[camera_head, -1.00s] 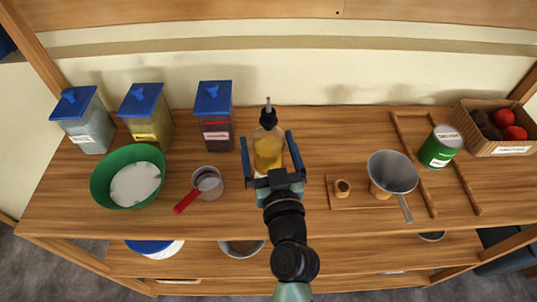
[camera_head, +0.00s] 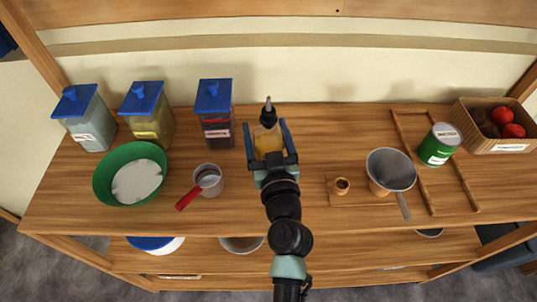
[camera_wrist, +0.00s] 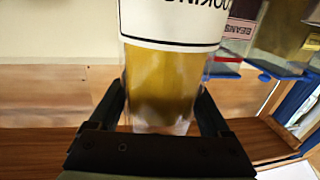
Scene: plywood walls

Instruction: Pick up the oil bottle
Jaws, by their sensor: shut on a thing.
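The oil bottle (camera_head: 267,143) is clear with yellow oil and a black pourer top. It stands upright at the middle of the wooden shelf top, toward the back. My gripper (camera_head: 266,125) has one finger on each side of its body and is shut on it. In the wrist view the bottle (camera_wrist: 163,85) fills the middle between the fingers (camera_wrist: 165,105), with part of a white label at the top. I cannot tell whether its base touches the wood.
Blue-lidded containers (camera_head: 214,112) stand left, the nearest close to the bottle. A green bowl (camera_head: 106,187), a red-handled pot (camera_head: 208,182), a grey pan (camera_head: 391,167), a green can (camera_head: 439,145) and a basket (camera_head: 493,140) also stand here. The wall is close behind.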

